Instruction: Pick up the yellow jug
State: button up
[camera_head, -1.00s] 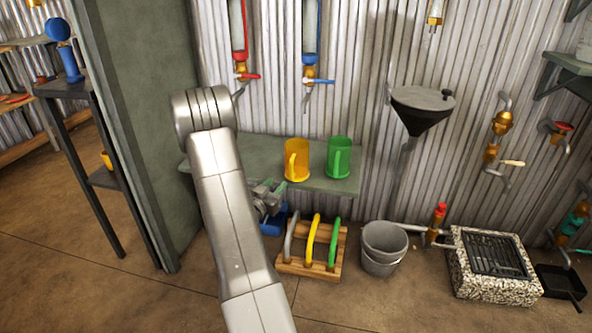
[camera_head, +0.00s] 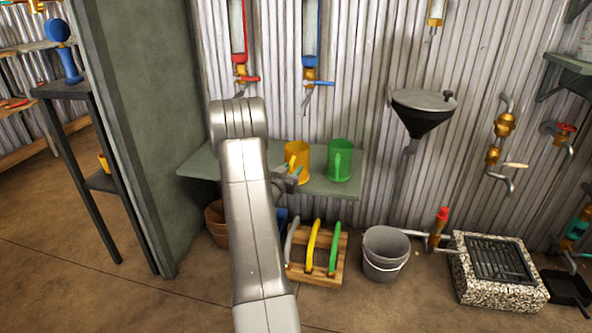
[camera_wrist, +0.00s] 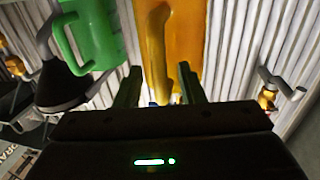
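The yellow jug (camera_head: 297,160) stands upright on a green-grey shelf (camera_head: 335,187) against the corrugated wall. A green jug (camera_head: 340,160) stands just to its right. My gripper (camera_head: 288,172) is at the front of the yellow jug, partly behind my arm. In the wrist view, the yellow jug (camera_wrist: 172,45) fills the upper middle, its handle pointing towards me. My gripper's two fingers (camera_wrist: 160,88) are apart, with the lower end of the handle between them. I cannot tell whether they touch it. The green jug (camera_wrist: 92,35) is at the upper left of the wrist view.
Above the shelf hang a red-framed tube (camera_head: 238,40) and a blue-framed tube (camera_head: 312,40) with taps. A black funnel (camera_head: 423,110) is to the right. Below are a wooden rack (camera_head: 325,275) and a grey bucket (camera_head: 384,252). A green partition (camera_head: 145,130) stands left.

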grip_shut()
notch_tip(320, 180, up, 10)
jog(key=p, duration=0.4)
jog(key=shift+r, duration=0.25)
jog(key=shift+w, duration=0.1)
